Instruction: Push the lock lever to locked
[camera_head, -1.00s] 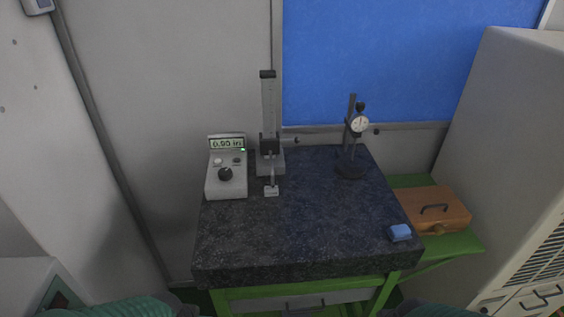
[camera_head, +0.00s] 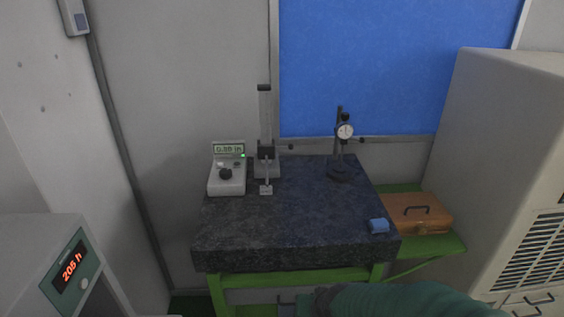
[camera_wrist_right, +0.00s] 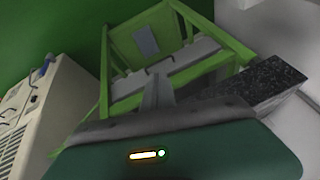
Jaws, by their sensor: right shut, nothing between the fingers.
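The height gauge (camera_head: 265,125) stands upright at the back left of the dark granite plate (camera_head: 290,225). Its dark slider (camera_head: 266,151) sits low on the column, and a small dark knob or lever end (camera_head: 290,147) shows to its right. I cannot tell whether that is the lock lever or how it is set. My right gripper (camera_wrist_right: 157,92) is shut and empty in the wrist view, pointing toward the green stand under the plate. In the head view, my right arm crosses the bottom edge, away from the gauge. My left gripper is not in view.
A readout box (camera_head: 228,178) stands left of the gauge, a dial indicator stand (camera_head: 341,150) to its right. A blue block (camera_head: 379,226) lies near the plate's right edge. An orange case (camera_head: 420,213) rests on a green shelf. Large cabinets flank both sides.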

